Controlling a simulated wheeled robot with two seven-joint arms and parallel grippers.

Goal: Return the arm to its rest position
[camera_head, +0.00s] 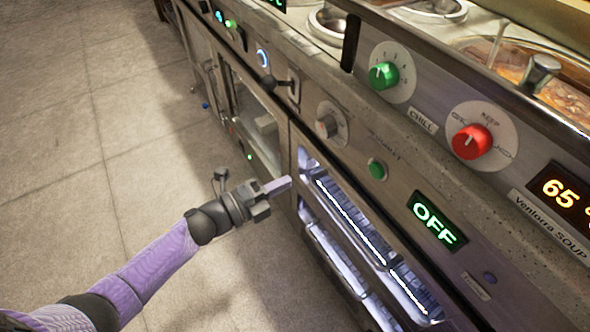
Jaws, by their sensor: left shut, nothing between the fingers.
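My left arm, lilac with dark joints, reaches in from the lower left. Its gripper (283,184) is shut and empty. It is near the upper left corner of the lit compartment (340,227) in the counter's front; I cannot tell whether the fingertips touch the front or stand just clear of it. My right gripper is not in view.
The steel counter runs diagonally along the right. Its front carries a green knob (384,76), a red knob (472,142), a grey knob (327,126) and a green OFF display (437,221). A soup well (530,68) is at upper right. The tiled floor (60,140) at left is clear.

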